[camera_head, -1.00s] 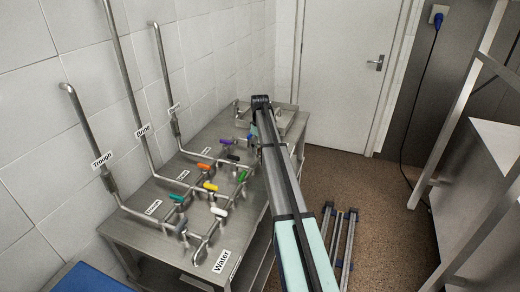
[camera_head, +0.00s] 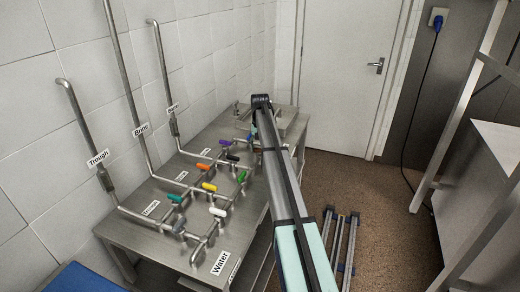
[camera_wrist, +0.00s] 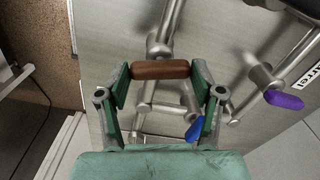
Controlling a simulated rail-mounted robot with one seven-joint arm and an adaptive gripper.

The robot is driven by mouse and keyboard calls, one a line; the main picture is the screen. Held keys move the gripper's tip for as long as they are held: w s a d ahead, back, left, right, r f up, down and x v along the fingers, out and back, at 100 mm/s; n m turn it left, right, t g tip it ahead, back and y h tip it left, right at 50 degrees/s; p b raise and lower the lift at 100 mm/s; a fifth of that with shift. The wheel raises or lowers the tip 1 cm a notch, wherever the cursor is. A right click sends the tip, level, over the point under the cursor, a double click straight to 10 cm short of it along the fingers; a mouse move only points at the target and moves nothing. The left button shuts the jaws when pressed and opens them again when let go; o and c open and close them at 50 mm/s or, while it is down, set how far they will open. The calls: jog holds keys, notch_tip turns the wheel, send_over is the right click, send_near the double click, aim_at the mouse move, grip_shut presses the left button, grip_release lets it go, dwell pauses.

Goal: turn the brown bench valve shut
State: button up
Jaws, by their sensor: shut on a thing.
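The brown valve handle (camera_wrist: 160,70) lies crosswise between the two green fingers of my gripper (camera_wrist: 161,80) in the wrist view. The fingers are shut on its two ends. The handle sits on a metal pipe fitting above the steel bench (camera_wrist: 222,22). In the head view my arm reaches over the right side of the bench (camera_head: 150,243), and the brown handle and the fingertips are hidden behind the arm.
A blue handle (camera_wrist: 194,130) and a purple handle (camera_wrist: 283,100) are close by. Orange (camera_head: 203,167), yellow (camera_head: 209,187), green (camera_head: 242,177), teal (camera_head: 176,198) and white (camera_head: 218,212) handles stand on the bench pipes. The floor (camera_head: 390,225) to the right is partly clear.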

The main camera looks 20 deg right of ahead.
jog(key=shift+f+m+b, duration=0.1)
jog(key=shift+m+b, duration=0.2)
jog(key=shift+m, duration=1.4)
jog(key=shift+s, duration=0.1)
jog(key=o, duration=1.1)
jog(key=shift+o, duration=0.2)
notch_tip(320, 180, up, 12)
